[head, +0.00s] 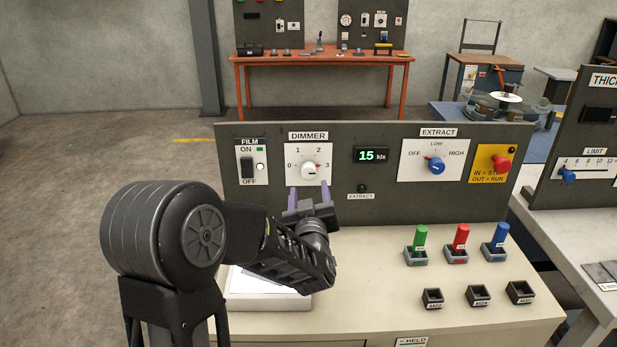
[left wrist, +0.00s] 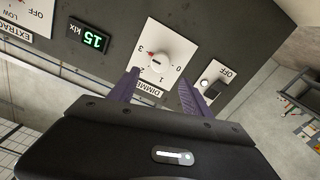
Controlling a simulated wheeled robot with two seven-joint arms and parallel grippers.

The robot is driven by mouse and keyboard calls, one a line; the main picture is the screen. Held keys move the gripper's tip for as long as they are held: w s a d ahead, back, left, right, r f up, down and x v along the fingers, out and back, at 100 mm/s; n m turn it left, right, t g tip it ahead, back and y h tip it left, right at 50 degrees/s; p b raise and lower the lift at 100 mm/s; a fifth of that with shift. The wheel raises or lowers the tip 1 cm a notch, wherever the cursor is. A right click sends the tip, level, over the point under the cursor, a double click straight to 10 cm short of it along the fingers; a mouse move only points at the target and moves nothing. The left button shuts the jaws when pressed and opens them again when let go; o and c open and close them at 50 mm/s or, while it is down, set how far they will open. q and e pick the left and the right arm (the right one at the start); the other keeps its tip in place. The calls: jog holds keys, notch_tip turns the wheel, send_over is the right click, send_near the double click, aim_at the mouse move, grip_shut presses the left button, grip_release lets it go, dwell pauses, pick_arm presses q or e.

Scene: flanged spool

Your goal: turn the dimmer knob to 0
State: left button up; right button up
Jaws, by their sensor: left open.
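The dimmer knob (head: 309,169) is a white round knob on a white plate marked 0 to 3, on the dark upright panel. Its red mark points right, toward the 3. In the left wrist view the knob (left wrist: 160,62) shows between the finger tips, with the picture turned. My left gripper (head: 309,193) is open, its purple fingers just below and in front of the dimmer plate. In the left wrist view the gripper (left wrist: 160,80) is empty, and the knob looks beyond the tips. My right gripper is not in view.
A display (head: 371,155) reads 15 klx. A film switch (head: 247,168) is left of the dimmer; an extract knob (head: 436,166) and red stop button (head: 502,164) are right. Green (head: 420,237), red (head: 461,237) and blue (head: 500,236) pieces stand in holders on the bench.

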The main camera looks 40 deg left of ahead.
aim_at(308, 172)
pick_arm(q)
jog(key=shift+w+a, duration=0.1)
jog(key=p+x, duration=0.1)
jog(key=x, duration=0.6)
jog(key=shift+w+a, duration=0.2)
jog(key=shift+w, duration=0.05)
grip_shut()
dwell(0.4)
